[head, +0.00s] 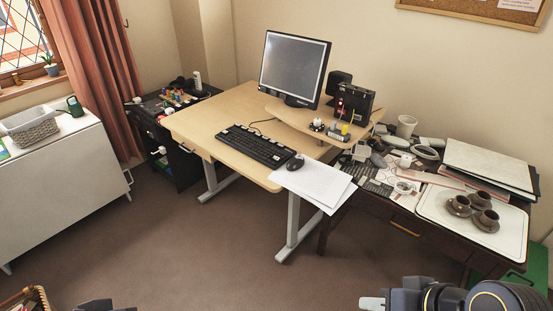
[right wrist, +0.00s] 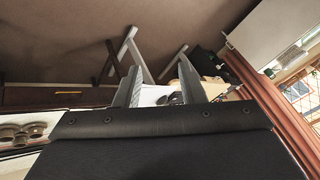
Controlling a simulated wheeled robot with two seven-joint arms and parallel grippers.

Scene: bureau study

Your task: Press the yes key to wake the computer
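A black keyboard (head: 250,150) lies on the light wooden desk (head: 212,112), with a mouse (head: 295,162) beside its right end. A monitor (head: 294,66) with a plain grey screen stands behind it. No key marked yes is legible at this size. Small devices, one with a yellow part (head: 344,129), sit on the raised shelf right of the monitor. My right gripper (head: 372,302) is low at the bottom right, well short of the desk. In the right wrist view its two fingers (right wrist: 160,66) stand apart. A dark piece at the bottom left seems to be my left arm; its fingers are hidden.
White papers (head: 316,182) overhang the desk's front right corner. A dark side table (head: 399,218) on the right holds a white tray (head: 475,240) with brown cups and much clutter. The carpet (head: 190,255) in front of the desk is clear. A white cabinet (head: 65,185) stands left.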

